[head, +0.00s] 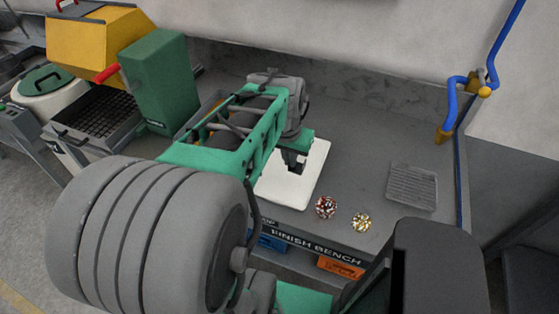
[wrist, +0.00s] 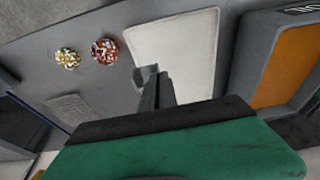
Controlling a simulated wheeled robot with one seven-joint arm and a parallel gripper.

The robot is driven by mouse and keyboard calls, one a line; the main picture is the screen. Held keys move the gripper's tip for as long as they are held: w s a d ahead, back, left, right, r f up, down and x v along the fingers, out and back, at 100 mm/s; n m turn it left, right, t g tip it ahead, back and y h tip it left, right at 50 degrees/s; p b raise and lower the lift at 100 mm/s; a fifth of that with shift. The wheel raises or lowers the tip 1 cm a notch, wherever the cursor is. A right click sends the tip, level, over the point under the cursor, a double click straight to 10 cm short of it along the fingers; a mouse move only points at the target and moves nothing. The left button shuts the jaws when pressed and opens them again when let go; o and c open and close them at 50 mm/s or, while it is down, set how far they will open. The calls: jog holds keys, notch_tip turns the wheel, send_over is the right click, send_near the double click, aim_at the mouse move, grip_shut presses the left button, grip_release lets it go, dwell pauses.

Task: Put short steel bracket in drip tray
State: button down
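A small grey angled piece, which looks like the short steel bracket (wrist: 146,74), is at my fingertips over the white mat in the wrist view. My gripper (wrist: 158,92) points at the mat, its dark fingers close together. I cannot tell whether they grip the bracket or are only beside it. In the head view my gripper (head: 294,166) is low over the white mat (head: 279,190), and the bracket cannot be made out. A grey ribbed tray, likely the drip tray (head: 412,187), lies at the bench's right; it also shows in the wrist view (wrist: 76,112).
An orange-floored grey bin (wrist: 283,65) borders the mat. Blue pipe (head: 451,105) runs beyond the tray. A green box (head: 160,80) stands left.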

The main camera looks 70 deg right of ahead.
jog(key=w+d+f+p, duration=0.2)
jog(key=w+d+f, duration=0.2)
jog(key=w+d, duration=0.1)
send_over(272, 166)
jog(key=a, duration=0.1)
jog(key=x, duration=0.2)
jog(key=a+x, duration=0.1)
jog(key=x, duration=0.2)
jog(key=shift+a, duration=0.1)
jog(key=x, duration=0.1)
jog(key=p+x, duration=0.1)
jog(key=shift+a+f, duration=0.25)
jog(key=shift+f, duration=0.45)
jog(key=c, duration=1.6)
grip_release()
jog(key=shift+c, duration=0.2)
jog(key=shift+r, duration=0.1)
